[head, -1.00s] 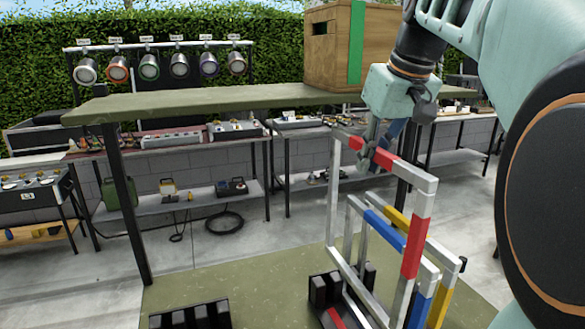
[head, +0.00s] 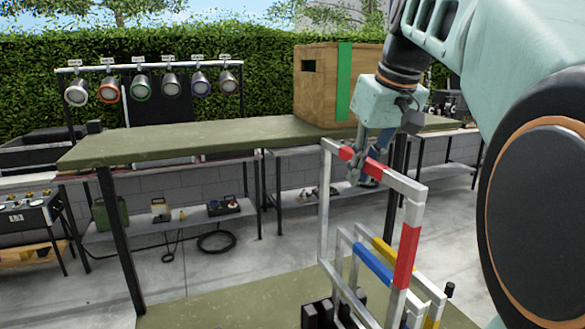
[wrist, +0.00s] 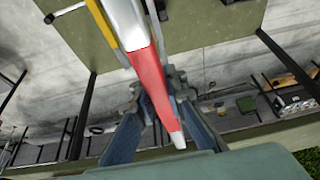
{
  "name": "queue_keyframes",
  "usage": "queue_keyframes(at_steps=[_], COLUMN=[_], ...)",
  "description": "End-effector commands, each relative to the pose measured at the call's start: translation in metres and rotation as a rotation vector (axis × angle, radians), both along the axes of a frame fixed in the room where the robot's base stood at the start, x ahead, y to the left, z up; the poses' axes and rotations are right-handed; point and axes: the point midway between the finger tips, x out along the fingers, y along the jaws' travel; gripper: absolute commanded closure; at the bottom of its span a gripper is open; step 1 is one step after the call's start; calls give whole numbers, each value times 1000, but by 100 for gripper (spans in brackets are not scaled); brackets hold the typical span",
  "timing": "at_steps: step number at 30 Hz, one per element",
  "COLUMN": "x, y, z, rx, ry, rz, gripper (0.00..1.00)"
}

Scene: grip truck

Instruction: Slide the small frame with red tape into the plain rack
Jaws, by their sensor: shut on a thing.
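My gripper (head: 358,168) is shut on the top bar of a silver-white rectangular frame with red tape (head: 407,250). The frame hangs upright in the head view, with red on its top bar and right post. In the wrist view my gripper (wrist: 155,98) closes around the red-taped bar (wrist: 147,70). Behind and below, frames with blue tape (head: 373,262) and yellow tape (head: 383,248) stand close to it. The held frame's lower end overlaps them in the picture, and its bottom is cut off. A dark slotted block (head: 318,315) shows partly at the bottom; whether it is the plain rack is unclear.
A green-topped bench (head: 200,137) stands behind, bearing a wooden crate (head: 313,90) with a green stripe. Several lamps (head: 135,88) hang from a rail at the left. A green surface (head: 225,312) lies bare left of the dark block.

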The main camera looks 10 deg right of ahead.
Motion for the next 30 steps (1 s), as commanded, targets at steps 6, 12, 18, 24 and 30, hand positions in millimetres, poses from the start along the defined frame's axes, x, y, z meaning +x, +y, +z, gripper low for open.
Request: queue_keyframes(at_steps=[6,12,18,24,30], x=[0,0,1,0,0], y=[0,0,0,0,0], z=[17,29,38,49,53], rx=[-1,-1,0,0,-1], ry=[-2,-2,-3,-3,-2], rz=[0,0,0,0,0], gripper=[100,100,100,100,100])
